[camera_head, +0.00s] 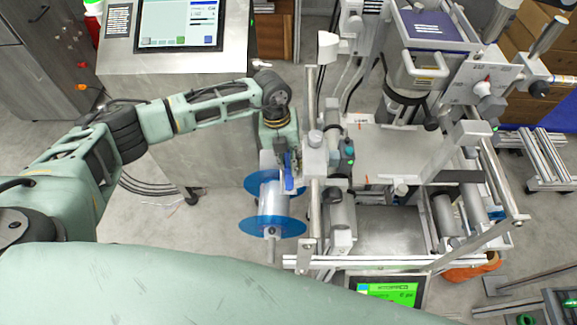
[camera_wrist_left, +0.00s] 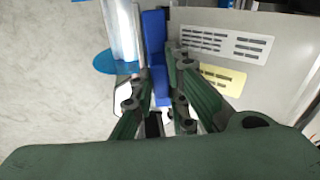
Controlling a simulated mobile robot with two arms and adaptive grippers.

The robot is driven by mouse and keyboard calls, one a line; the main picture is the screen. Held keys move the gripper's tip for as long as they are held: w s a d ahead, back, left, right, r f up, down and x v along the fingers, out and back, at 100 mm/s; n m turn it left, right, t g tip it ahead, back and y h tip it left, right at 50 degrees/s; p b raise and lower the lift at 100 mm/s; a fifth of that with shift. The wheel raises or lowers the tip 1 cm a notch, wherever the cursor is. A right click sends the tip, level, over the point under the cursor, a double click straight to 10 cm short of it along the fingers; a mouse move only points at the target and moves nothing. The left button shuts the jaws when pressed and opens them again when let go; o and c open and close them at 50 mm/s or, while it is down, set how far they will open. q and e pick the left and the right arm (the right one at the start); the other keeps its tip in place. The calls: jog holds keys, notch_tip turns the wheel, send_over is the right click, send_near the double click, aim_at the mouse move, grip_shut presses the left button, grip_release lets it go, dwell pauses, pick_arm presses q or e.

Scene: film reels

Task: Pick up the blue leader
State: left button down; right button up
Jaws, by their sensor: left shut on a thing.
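The blue leader (camera_head: 289,180) is a narrow blue strip beside a reel with two blue round flanges (camera_head: 272,227) and a pale core. In the left wrist view the leader (camera_wrist_left: 154,40) runs upward from between my fingers. My left gripper (camera_head: 287,158) reaches down at the front left side of the machine. In the left wrist view my left gripper (camera_wrist_left: 160,88) has its green fingers on either side of the leader, shut on it. Part of the leader is hidden by the fingers. My right gripper is not in view.
A grey film machine (camera_head: 390,150) with rails and rollers stands close right of my left gripper. A metal cabinet (camera_head: 175,75) with a screen (camera_head: 180,25) stands behind my left arm. A green display (camera_head: 388,293) is at the machine's front. Floor left of the reel is clear.

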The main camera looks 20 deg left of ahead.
aim_at(288, 161)
pick_arm(q)
jog(key=shift+d, duration=0.15)
notch_tip(288, 161, up, 9)
jog(key=shift+b, duration=1.05)
jog(key=shift+r, duration=0.55)
